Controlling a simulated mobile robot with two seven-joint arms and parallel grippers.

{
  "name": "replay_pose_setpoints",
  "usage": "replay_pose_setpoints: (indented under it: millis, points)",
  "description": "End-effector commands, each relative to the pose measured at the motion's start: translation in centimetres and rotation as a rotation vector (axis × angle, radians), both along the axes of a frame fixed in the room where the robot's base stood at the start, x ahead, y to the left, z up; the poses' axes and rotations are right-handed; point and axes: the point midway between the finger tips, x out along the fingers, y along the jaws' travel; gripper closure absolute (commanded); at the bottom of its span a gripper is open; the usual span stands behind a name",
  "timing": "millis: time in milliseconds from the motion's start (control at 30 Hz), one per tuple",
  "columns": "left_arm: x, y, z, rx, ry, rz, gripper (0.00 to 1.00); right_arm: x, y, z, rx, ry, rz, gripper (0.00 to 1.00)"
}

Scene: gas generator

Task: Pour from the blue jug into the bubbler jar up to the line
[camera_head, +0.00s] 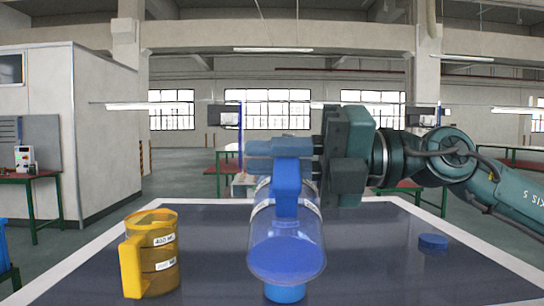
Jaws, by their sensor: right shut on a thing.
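My right gripper (283,149) reaches in from the right and is shut on the upper part of a blue handle (287,188). Directly below and behind the handle is a see-through cylindrical body (262,222) with pale bands, and a blue oval surface (287,262) low in it. A rounded blue piece (285,293) shows under it at the table. The handle, body and blue piece overlap in this view, so I cannot tell where the blue jug ends and the bubbler jar begins. No fill line can be made out. My left gripper is out of view.
A yellow jug (152,254) with labels stands at the left on the dark table (370,265). A flat round blue piece (433,242) lies at the right. The table has a pale rim. Table space between these things is clear.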

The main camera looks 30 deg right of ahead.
Motion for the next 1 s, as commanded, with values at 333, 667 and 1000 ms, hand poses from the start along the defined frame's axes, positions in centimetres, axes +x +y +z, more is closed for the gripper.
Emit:
replay_pose_setpoints:
  millis: [333,667,1000]
  points:
    - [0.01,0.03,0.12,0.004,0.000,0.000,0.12,0.11,-0.10,0.20,0.009,0.010,0.000,1.00]
    - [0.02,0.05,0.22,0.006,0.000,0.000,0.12,0.22,-0.17,0.30,0.016,0.020,0.000,1.00]
    - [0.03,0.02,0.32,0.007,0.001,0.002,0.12,0.32,-0.24,0.41,0.024,0.031,0.000,1.00]
